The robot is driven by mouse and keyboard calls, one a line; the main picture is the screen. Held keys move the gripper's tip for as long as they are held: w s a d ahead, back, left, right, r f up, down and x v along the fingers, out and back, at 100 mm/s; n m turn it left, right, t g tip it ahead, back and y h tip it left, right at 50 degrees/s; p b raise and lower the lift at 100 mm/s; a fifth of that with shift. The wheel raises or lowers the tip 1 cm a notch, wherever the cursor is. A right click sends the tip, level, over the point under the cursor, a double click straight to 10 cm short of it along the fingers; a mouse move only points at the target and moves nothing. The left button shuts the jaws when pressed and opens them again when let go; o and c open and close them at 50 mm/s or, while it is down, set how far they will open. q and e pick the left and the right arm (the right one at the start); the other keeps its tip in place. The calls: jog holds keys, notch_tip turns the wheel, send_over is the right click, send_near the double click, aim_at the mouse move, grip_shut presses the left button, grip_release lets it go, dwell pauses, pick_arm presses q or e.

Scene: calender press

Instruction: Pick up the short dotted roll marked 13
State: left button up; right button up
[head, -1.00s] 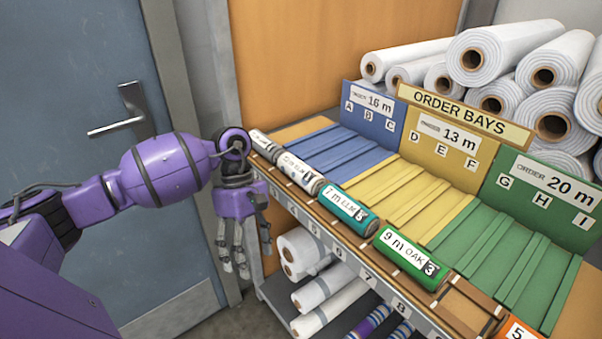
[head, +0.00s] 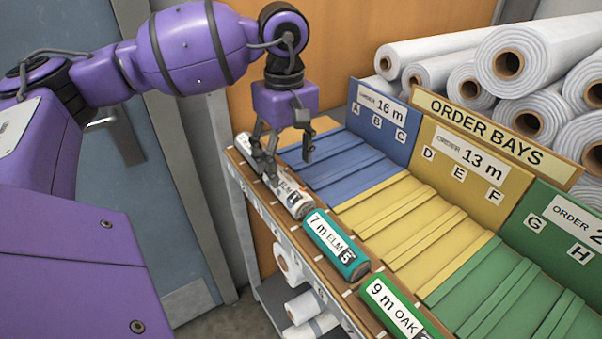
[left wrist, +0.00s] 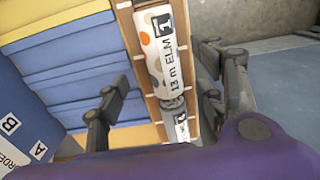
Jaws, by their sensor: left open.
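The white dotted roll marked 13 m ELM (left wrist: 155,72) lies in the front rack in the left wrist view, with orange and grey spots. In the head view it is the white roll (head: 292,202), partly hidden behind my fingers. My left gripper (head: 284,158) is open, pointing down over the rack at the white rolls. In the left wrist view the roll's label end lies between the lines of the two spread fingers. I see no grip on it. A second pale roll (left wrist: 181,125) lies in line with it, partly covered. My right gripper is not in view.
A teal 7 m ELM roll (head: 336,246) and a green 9 m OAK roll (head: 398,312) follow along the rack. Blue (head: 345,172), yellow (head: 400,225) and green bays slope up behind. Large white rolls (head: 440,48) are stacked at the back.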

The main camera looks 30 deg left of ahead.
aim_at(288, 181)
pick_arm(q)
jog(key=shift+s+f, duration=0.2)
jog(key=shift+f, duration=0.3)
jog(key=shift+s+f, duration=0.2)
jog(key=shift+f, duration=0.25)
notch_tip(288, 181, down, 4)
jog(key=shift+w+r+p, duration=0.15)
jog(key=shift+p, duration=0.3)
jog(key=shift+f, duration=0.3)
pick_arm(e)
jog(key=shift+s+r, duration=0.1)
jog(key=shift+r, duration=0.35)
pick_arm(q)
jog(key=shift+c, duration=0.5)
jog(key=c, duration=1.1)
jog(key=shift+c, duration=0.4)
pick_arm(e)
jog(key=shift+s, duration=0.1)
pick_arm(q)
jog(key=shift+r, duration=0.15)
